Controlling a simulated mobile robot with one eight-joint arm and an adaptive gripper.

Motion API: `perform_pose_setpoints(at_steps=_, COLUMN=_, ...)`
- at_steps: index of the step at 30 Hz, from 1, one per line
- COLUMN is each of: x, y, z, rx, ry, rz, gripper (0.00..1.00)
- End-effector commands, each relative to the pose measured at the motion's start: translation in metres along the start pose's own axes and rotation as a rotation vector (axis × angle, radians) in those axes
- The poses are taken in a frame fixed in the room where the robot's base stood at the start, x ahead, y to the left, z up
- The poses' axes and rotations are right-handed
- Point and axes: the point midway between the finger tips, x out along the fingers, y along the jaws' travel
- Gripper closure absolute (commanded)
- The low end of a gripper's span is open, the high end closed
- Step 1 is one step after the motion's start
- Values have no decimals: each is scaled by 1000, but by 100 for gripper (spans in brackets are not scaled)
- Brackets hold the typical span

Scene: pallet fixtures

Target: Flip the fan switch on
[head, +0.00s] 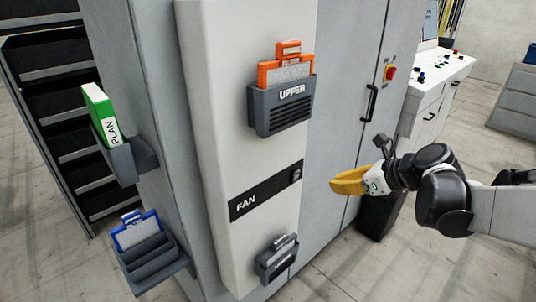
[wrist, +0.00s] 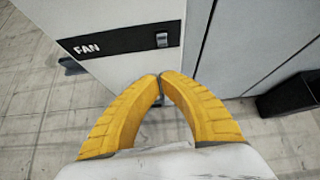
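The black FAN label strip (head: 262,192) runs across the pale front panel of the cabinet. The small fan switch (head: 296,175) is at its right end. In the wrist view the switch (wrist: 162,40) shows just above my fingertips, at the end of the strip; I cannot tell which way it is set. My gripper (head: 336,187) has yellow fingers and is to the right of the switch, apart from it. In the wrist view the fingertips (wrist: 160,76) come together with nothing held between them.
An UPPER holder (head: 282,118) with an orange-framed item is above the strip; a grey holder (head: 276,262) is below. A green PLAN binder (head: 98,115) and a blue-framed item (head: 136,232) sit in side holders. A black door handle (head: 370,103) projects behind my gripper.

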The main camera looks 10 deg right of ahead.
Motion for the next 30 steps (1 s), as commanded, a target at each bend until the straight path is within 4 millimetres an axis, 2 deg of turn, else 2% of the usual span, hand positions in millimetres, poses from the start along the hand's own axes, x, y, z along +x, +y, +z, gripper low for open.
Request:
perform_pose_setpoints(at_steps=4, x=1, y=-6, z=1, rx=62, ry=-17, rz=3, gripper=100)
perform_pose_setpoints(at_steps=13, x=2, y=-6, z=1, rx=62, ry=-17, rz=3, gripper=100)
perform_pose_setpoints(at_steps=17, x=11, y=-5, z=0, rx=61, ry=-16, rz=4, gripper=100)
perform_pose_setpoints(at_steps=20, x=27, y=-5, z=-1, rx=58, ry=-16, rz=6, gripper=100)
perform_pose_setpoints(at_steps=30, x=100, y=-4, z=0, rx=58, ry=-15, rz=5, gripper=100)
